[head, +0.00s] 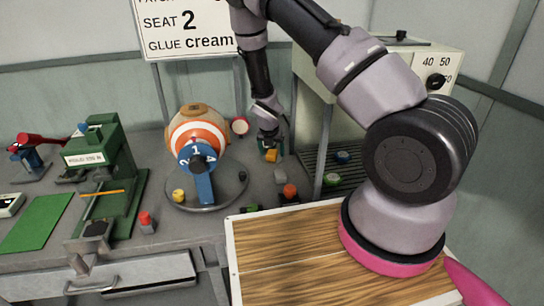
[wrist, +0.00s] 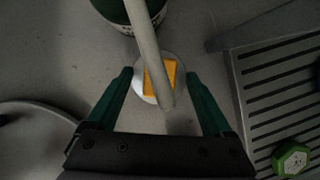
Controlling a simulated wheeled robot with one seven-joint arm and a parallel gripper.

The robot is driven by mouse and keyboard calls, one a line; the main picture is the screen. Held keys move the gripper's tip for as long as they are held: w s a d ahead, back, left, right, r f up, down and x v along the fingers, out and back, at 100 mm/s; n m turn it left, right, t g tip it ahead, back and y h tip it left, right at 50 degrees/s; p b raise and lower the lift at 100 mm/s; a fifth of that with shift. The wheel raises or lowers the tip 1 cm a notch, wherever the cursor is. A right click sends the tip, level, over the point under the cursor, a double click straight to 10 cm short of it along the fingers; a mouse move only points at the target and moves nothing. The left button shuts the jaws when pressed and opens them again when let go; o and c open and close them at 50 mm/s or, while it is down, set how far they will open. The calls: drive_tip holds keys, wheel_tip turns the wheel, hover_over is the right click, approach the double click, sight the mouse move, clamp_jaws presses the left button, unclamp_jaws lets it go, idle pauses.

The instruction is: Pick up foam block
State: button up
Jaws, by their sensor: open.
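A yellow-orange block, which looks like the foam block (wrist: 152,82), sits on a small pale round disc (wrist: 138,84) in the wrist view. A beige rod (wrist: 149,45) crosses in front of it and hides part of it. My gripper (wrist: 160,75) is open, with its two green fingers spread left and right of the block. The block appears beyond the fingers, and I cannot tell the height gap. In the head view my gripper (head: 269,142) points down at the bench, with the orange block (head: 271,155) showing at its tips.
A round turntable (head: 232,198) bearing an orange-and-white striped ball (head: 190,126) stands left of my gripper. A slatted tray (wrist: 262,100) with a green-and-white puck (wrist: 291,160) lies to the right. Small red-topped blocks (head: 290,191) and a green press (head: 104,150) stand on the grey bench.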

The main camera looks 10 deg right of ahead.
sight(272, 150)
clamp_jaws()
idle(0.3)
drive_tip(key=shift+r, duration=0.5)
wheel_tip(272, 150, up, 2)
drive_tip(key=shift+r, duration=0.15)
drive_tip(key=s+a, duration=0.2)
drive_tip(key=s, duration=0.3)
drive_tip(key=s+a, duration=0.2)
drive_tip(key=s, duration=0.4)
drive_tip(key=s+a, duration=0.3)
drive_tip(key=s, duration=0.2)
drive_tip(key=shift+s, duration=0.35)
drive_tip(key=c, duration=1.1)
unclamp_jaws()
drive_tip(key=shift+c, duration=1)
